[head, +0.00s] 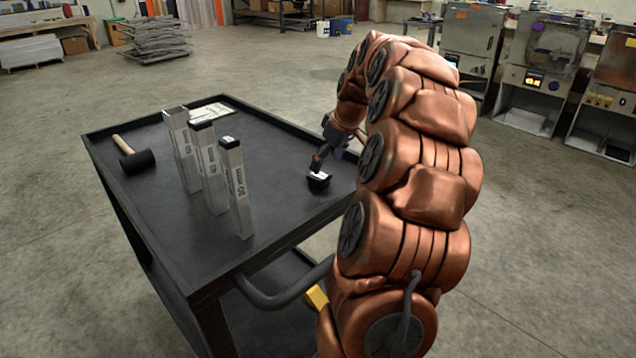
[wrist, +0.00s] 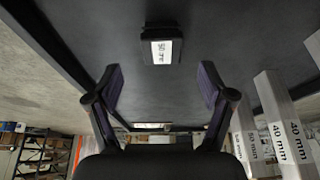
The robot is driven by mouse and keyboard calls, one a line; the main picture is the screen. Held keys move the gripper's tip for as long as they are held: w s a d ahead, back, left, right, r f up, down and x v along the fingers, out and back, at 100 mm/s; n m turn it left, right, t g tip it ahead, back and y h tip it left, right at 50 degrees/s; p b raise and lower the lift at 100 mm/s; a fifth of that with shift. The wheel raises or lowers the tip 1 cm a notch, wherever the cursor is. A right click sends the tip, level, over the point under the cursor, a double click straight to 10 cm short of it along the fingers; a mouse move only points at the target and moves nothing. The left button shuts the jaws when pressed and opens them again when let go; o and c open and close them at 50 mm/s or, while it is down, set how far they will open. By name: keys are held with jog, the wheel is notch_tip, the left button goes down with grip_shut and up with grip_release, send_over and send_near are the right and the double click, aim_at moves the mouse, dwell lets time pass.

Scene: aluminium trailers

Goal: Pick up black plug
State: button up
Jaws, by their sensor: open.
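A black plug (head: 319,183) with a white label on it is on the dark cart top, near the cart's right edge. In the wrist view the plug (wrist: 161,33) is at the upper middle; print on its label is too small to read surely. My gripper (wrist: 162,84) is open and empty, its two fingers spread left and right, with the plug centred beyond the fingertips and apart from them. In the head view my gripper (head: 322,159) is close to the plug, and part of it is hidden by my arm.
Three upright aluminium tubes stand left of the plug: one (head: 181,150), a middle one (head: 210,170) and a front one (head: 237,190). The latter two have black tops. A mallet (head: 135,158) lies far left, and a paper (head: 213,112) lies at the back.

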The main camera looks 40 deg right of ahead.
aim_at(319, 174)
jog(key=shift+x, duration=3.25)
jog(key=shift+a, duration=0.15)
jog(key=c, duration=1.3)
jog(key=shift+o, duration=0.2)
jog(key=shift+r, duration=0.1)
